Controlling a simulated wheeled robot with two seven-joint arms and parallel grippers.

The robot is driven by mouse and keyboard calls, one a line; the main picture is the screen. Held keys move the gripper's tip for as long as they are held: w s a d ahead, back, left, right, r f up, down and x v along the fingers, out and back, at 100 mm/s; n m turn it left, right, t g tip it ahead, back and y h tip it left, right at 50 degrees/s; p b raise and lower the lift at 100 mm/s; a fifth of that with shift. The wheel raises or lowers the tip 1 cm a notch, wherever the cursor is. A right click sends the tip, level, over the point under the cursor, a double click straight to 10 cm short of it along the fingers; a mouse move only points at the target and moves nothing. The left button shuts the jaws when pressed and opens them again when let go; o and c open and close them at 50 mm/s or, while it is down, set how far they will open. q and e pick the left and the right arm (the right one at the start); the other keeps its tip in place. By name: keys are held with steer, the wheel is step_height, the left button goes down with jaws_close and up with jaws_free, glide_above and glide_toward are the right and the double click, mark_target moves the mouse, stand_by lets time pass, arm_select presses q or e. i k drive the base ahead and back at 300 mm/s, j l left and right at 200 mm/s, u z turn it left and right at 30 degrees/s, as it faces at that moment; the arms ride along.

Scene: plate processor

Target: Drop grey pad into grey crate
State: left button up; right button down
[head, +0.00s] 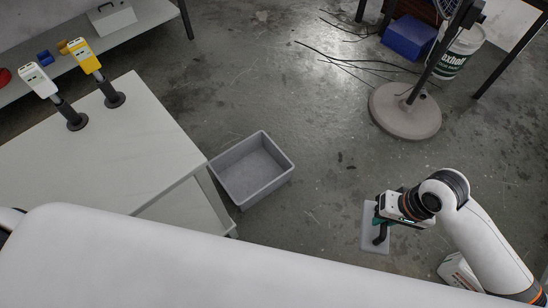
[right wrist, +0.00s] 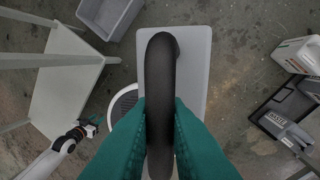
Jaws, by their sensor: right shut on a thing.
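The grey pad (head: 368,214) is a flat rounded plate with a black curved handle (right wrist: 161,70). My right gripper (head: 379,222) is shut on that handle, its teal fingers on both sides in the right wrist view (right wrist: 160,118). The pad hangs at the right of the head view, apart from the crate. The grey crate (head: 270,190) stands open and empty on the floor, left of the pad. Part of it shows at the top of the right wrist view (right wrist: 126,22). My left gripper (right wrist: 90,125) is small at the lower left there; its opening is unclear.
A light table (head: 110,150) with a white and a yellow device on stands is left of the crate, close to it. A round stand base (head: 405,110), a white bucket (head: 455,50) and a blue box (head: 409,38) are at the upper right. Floor between pad and crate is clear.

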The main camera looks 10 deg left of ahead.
mark_target(256, 177)
steer(key=i+l+u, duration=0.1)
steer(key=i+l, duration=0.15)
steer(key=i+l+u, duration=0.1)
steer(key=l, duration=0.3)
steer(key=i+l+u, duration=0.1)
steer(key=i+l, duration=0.2)
steer(key=i+l+u, duration=0.1)
steer(key=l, duration=0.35)
steer(key=i+l+u, duration=0.15)
steer(key=l, duration=0.25)
steer(key=i+u, duration=0.1)
steer(key=u, duration=1.65)
